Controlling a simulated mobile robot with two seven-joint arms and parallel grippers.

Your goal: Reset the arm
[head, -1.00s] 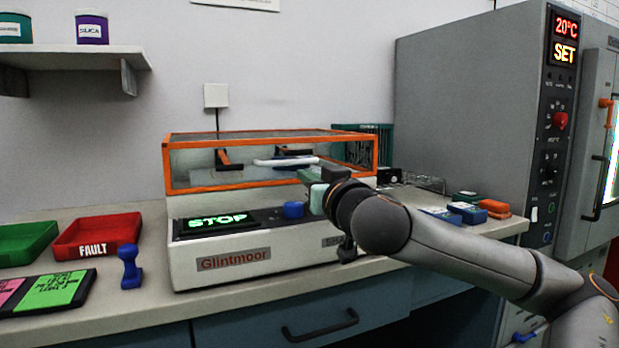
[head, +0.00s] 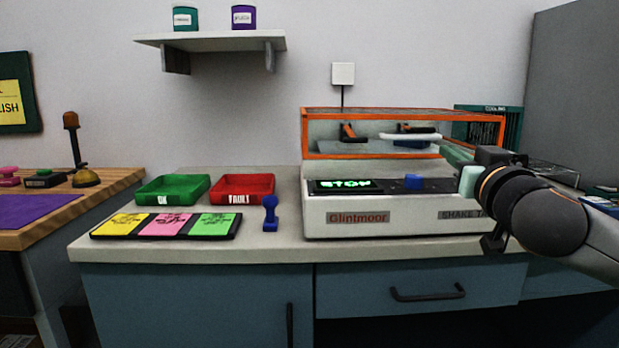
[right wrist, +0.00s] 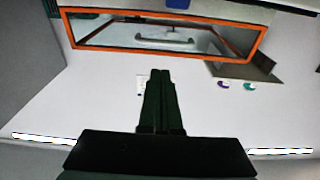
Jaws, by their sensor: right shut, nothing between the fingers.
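My right gripper (head: 455,152) comes in from the right in the head view, in front of the right part of the Glintmoor shake table (head: 357,217). In the right wrist view its two dark fingers (right wrist: 158,75) are together with nothing between them. The shake table has a lit STOP display (head: 346,185), a blue knob (head: 413,181) and an orange-framed clear cover (head: 330,156). A white bar (head: 410,136) shows inside the cover. My arm hides part of the machine's right end. My left gripper is not in view.
A green OK tray (head: 150,190), a red FAULT tray (head: 262,187), a mat with coloured cards (head: 167,225) and a blue stamp-like object (head: 270,213) stand left on the counter. A shelf (head: 211,40) hangs above. A grey cabinet (head: 575,90) rises at right.

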